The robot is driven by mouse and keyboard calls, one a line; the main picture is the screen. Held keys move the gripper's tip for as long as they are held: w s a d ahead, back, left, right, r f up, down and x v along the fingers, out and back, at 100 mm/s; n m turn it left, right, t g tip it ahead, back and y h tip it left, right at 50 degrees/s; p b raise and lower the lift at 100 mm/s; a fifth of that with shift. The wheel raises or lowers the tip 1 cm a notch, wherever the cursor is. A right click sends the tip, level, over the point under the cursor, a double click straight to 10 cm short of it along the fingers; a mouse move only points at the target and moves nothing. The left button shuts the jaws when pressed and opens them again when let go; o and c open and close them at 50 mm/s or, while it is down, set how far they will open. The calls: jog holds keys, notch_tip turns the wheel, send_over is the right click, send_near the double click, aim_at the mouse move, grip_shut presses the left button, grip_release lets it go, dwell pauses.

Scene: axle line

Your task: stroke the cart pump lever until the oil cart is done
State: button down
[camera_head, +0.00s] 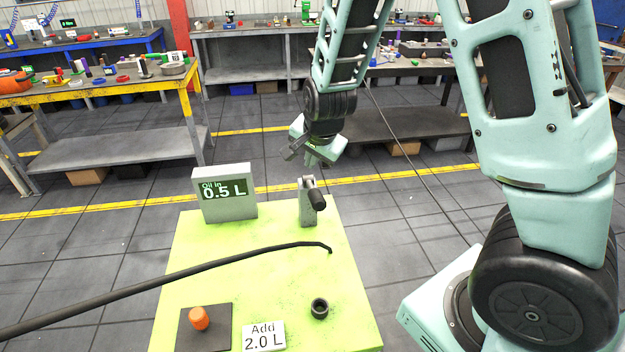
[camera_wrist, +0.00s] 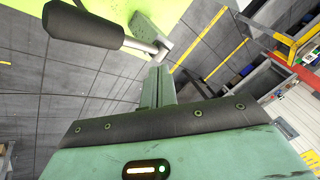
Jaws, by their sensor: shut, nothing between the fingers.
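The oil cart's yellow-green top (camera_head: 210,270) stands in front of me. Its display box (camera_head: 224,208) reads "Oil in 0.5 L", and a card (camera_head: 263,337) reads "Add 2.0 L". The pump lever stands at the cart's back right, with a grey post and a black grip (camera_head: 317,200) pointing toward the camera. In the wrist view the black grip (camera_wrist: 85,27) is large at the upper left, joined by a metal rod to the grey post (camera_wrist: 152,32). My gripper (camera_head: 308,158) is shut and empty, above and behind the lever; I cannot tell whether it touches.
A black hose (camera_head: 170,283) lies across the cart top, its end near the right side. An orange knob (camera_head: 199,318) on a dark plate and a black round fitting (camera_head: 319,308) are at the front. A yellow-edged bench (camera_head: 110,95) stands at the left; floor behind the cart is open.

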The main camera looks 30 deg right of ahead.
jog(key=r, duration=0.1)
jog(key=r+p, duration=0.1)
jog(key=shift+w+d+r, duration=0.2)
jog(key=shift+w+r, duration=0.1)
jog(key=shift+w, duration=0.1)
jog(key=shift+p, duration=0.3)
dwell(3.8)
